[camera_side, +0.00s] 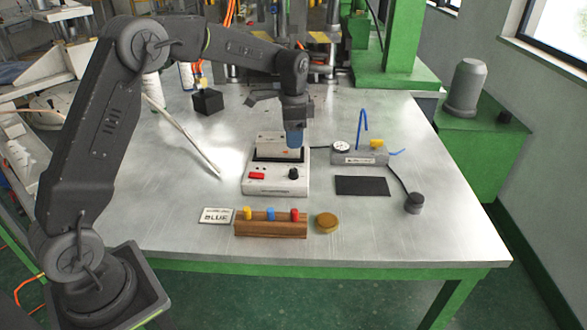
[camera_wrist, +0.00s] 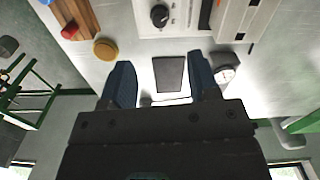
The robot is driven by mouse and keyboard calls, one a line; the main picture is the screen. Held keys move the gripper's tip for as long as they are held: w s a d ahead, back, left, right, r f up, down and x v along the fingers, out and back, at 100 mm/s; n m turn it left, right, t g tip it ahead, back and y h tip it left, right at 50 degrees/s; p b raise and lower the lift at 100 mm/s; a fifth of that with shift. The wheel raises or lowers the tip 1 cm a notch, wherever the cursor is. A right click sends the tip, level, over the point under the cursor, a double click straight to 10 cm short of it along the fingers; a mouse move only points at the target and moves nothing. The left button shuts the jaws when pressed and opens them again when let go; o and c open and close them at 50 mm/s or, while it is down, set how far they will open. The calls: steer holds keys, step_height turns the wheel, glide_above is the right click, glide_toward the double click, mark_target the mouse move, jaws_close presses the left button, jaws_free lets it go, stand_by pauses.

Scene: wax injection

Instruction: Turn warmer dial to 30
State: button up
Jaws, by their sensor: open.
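The warmer (camera_side: 262,185) is a white box in the middle of the table, with a red switch (camera_side: 257,176) and a black round dial (camera_side: 294,174) on its front panel. In the wrist view the dial (camera_wrist: 159,15) shows at the top centre, beyond my fingertips; its setting is too small to read. My gripper (camera_side: 294,138) is above the back of the warmer in the side view. In the wrist view its two blue fingers (camera_wrist: 160,75) are spread apart with nothing between them. The dial is apart from the fingers.
A wooden rack (camera_side: 270,228) with yellow, blue and red pegs stands in front, beside a "BLUE" card (camera_side: 216,215) and a round amber tin (camera_side: 327,221). A dark mat (camera_side: 362,186), a gauge (camera_side: 341,147) and a grey block (camera_side: 358,158) lie right. The table's front right is clear.

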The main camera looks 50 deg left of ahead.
mark_target(294, 169)
step_height(294, 169, down, 11)
steer(key=shift+r, duration=0.1)
steer(key=shift+c, duration=0.3)
steer(key=c, duration=0.8)
steer(key=shift+c, duration=0.3)
steer(key=shift+n, duration=0.4)
steer(key=n, duration=1.1)
steer(key=shift+n, duration=0.3)
steer(key=o, duration=0.9)
